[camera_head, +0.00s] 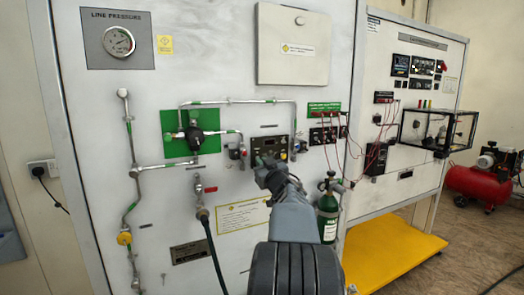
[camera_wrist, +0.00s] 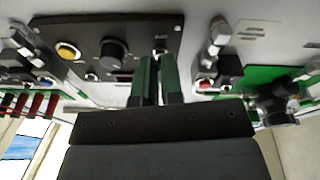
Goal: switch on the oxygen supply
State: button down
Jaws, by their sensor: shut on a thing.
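A dark control panel (camera_head: 283,146) is mounted on the pale trainer board, under the grey cover box. In the wrist view the panel (camera_wrist: 85,32) shows a black knob (camera_wrist: 114,53), a yellow button (camera_wrist: 67,51) and a small switch (camera_wrist: 161,50) under a tiny white label. My gripper (camera_head: 265,162) is at the panel's lower left in the head view. In the wrist view its two green-dark fingers (camera_wrist: 158,62) are closed around the switch at the panel's edge. The fingers hide most of the switch, so I cannot tell its position.
A green plate (camera_head: 176,146) with a black regulator and pipes is left of my gripper. A red-handled valve (camera_head: 205,189) with a hose is below it. A green oxygen cylinder (camera_head: 328,215) stands right of my arm. Red leads (camera_head: 350,140) hang further right.

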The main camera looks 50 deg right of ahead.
notch_tip(320, 180, up, 3)
jog(key=g+y+p, duration=0.1)
jog(key=g+p, duration=0.3)
jog(key=p, duration=1.2)
jog(key=shift+y+p, duration=0.4)
jog(key=shift+w+f+g+y+p, duration=0.15)
jog(key=shift+g+y+p, duration=0.35)
jog(key=shift+g+p, duration=1.65)
jog(key=shift+t+p, duration=0.55)
jog(key=shift+p, duration=0.5)
jog(key=c, duration=1.3)
grip_release()
jog(key=shift+o, duration=0.2)
jog(key=v, duration=1.3)
jog(key=shift+s, duration=0.35)
